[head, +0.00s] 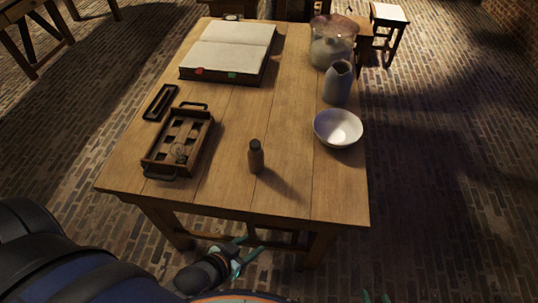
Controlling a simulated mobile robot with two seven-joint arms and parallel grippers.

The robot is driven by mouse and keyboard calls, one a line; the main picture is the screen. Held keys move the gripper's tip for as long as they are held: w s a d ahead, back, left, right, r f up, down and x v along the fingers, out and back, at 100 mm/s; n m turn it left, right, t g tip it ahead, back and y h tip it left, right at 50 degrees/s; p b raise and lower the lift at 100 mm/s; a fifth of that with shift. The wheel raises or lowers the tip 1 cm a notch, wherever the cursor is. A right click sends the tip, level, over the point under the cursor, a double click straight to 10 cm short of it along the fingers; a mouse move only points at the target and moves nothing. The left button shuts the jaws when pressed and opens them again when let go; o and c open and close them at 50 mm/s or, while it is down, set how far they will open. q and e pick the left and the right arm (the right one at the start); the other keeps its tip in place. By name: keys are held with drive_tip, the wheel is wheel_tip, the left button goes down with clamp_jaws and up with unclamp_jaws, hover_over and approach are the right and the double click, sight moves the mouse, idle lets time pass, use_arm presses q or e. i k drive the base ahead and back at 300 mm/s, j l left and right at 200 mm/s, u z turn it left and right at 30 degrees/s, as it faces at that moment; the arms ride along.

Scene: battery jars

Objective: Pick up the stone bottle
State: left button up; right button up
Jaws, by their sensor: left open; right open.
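A small brown bottle with a dark neck (256,157) stands upright near the front middle of the wooden table (225,190). A grey stone-like vessel with a narrow neck and dark mouth (338,84) stands upright near the right edge, behind the white bowl. I cannot tell for sure which of the two is the stone bottle. My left gripper (252,248) is open and empty, low in front of the table's front edge, apart from both. My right gripper (376,297) shows only its fingertips at the bottom edge; they are apart, with nothing visible between them.
A white bowl (338,128) and a large glass jar (333,44) stand along the right edge. A wooden tray with compartments (160,168), a small dark tray (160,101) and an open book (231,50) are at left and back. The table's front middle around the brown bottle is clear.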

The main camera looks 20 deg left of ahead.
sight(256, 159)
drive_tip(key=l+u, duration=0.2)
drive_tip(key=u, duration=0.3)
drive_tip(key=l+u, duration=0.2)
drive_tip(key=u, duration=0.3)
drive_tip(key=i, duration=0.05)
